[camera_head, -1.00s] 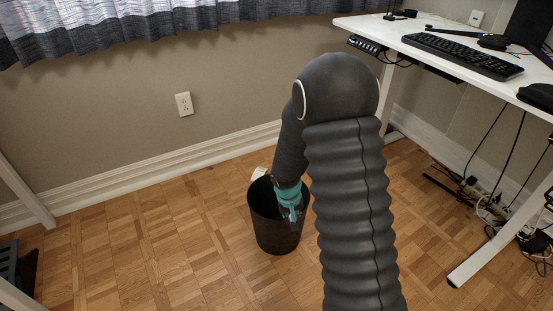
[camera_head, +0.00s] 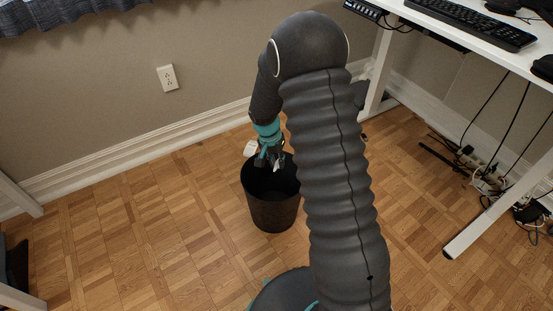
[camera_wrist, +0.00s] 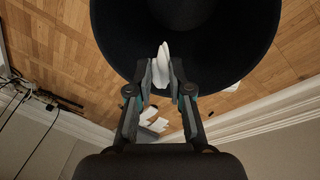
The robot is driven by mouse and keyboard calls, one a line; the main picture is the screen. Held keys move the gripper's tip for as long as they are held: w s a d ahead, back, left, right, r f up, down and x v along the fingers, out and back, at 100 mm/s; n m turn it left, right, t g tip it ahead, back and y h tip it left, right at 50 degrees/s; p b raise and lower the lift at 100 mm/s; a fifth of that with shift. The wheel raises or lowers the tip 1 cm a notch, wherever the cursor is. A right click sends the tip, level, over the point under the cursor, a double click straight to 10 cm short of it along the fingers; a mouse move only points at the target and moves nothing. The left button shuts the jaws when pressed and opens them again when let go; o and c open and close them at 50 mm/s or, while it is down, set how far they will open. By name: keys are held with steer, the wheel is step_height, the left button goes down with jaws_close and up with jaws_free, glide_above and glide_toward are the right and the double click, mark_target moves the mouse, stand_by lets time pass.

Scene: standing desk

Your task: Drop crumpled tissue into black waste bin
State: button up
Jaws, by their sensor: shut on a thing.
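My gripper (camera_head: 271,161) is shut on the crumpled tissue (camera_wrist: 163,64), a small white piece standing between the fingertips in the wrist view. The tissue also shows as a small white patch in the head view (camera_head: 277,166). The black waste bin (camera_head: 273,206) stands upright on the floor, its mouth open upward. My gripper is at the far side of the bin's mouth, over the rim area. In the wrist view the dark bin (camera_wrist: 215,35) fills the top, behind the tissue.
White crumpled pieces (camera_wrist: 152,122) lie on the floor beside the bin, near the wall. A white desk (camera_head: 470,50) with a keyboard stands at the right, cables (camera_head: 490,180) on the floor beneath. The parquet floor left of the bin is clear.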

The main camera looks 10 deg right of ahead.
mark_target(277, 169)
steer(key=shift+f+b, duration=0.75)
steer(key=shift+f, duration=1.35)
steer(key=o, duration=0.8)
steer(key=r, duration=0.4)
steer(key=a+r, duration=0.1)
steer(key=r, duration=0.3)
steer(key=a+r, duration=0.1)
steer(key=r, duration=0.3)
steer(key=shift+s+a, duration=0.1)
